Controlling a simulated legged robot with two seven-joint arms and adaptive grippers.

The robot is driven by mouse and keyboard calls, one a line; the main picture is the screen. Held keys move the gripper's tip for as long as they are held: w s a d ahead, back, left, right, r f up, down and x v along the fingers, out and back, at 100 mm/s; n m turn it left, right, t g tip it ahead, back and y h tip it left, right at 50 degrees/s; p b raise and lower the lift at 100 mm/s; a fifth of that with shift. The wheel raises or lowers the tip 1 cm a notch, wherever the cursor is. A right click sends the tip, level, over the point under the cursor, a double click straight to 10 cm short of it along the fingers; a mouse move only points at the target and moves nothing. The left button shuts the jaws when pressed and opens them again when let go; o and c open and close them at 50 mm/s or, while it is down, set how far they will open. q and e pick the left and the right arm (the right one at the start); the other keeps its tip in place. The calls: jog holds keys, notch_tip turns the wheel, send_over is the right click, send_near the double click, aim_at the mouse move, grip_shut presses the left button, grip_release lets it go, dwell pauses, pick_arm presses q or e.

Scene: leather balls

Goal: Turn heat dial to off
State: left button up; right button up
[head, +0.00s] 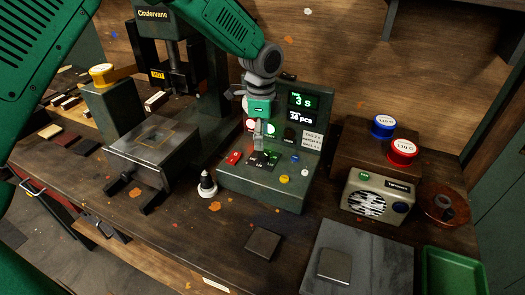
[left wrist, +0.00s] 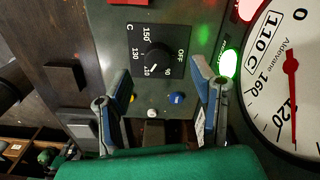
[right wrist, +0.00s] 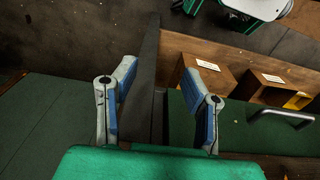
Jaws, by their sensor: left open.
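The heat dial (left wrist: 157,56) is a black knob on a black square plate marked OFF, 90, 110, 130 and 150. Its white mark points toward 110. In the head view the dial plate (head: 262,160) lies on the sloped front of the green control box (head: 262,186). My left gripper (head: 264,138) hangs just above the plate and hides part of it. In the left wrist view my left gripper (left wrist: 160,98) has its fingers apart on either side of the dial's lower area, with nothing between them. My right gripper (right wrist: 160,90) shows only in its own wrist view, open and empty.
A round gauge (left wrist: 290,75) labelled 110 C has a red needle near 120. A green lamp (left wrist: 230,62) glows beside the dial. A press (head: 155,150) stands left of the box, a radio (head: 378,196) right.

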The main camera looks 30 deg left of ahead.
aim_at(264, 152)
pick_arm(q)
jog(key=f, duration=0.4)
jog(key=shift+d+f, duration=0.1)
jog(key=shift+d, duration=0.2)
jog(key=shift+d+f, duration=0.45)
jog(key=shift+f, duration=0.1)
jog(key=shift+a, duration=0.35)
jog(key=c, duration=0.3)
jog(key=shift+s+a, duration=0.1)
jog(key=shift+a, duration=0.15)
jog(key=c, duration=0.8)
jog(key=shift+d, duration=0.1)
jog(key=shift+c, duration=0.2)
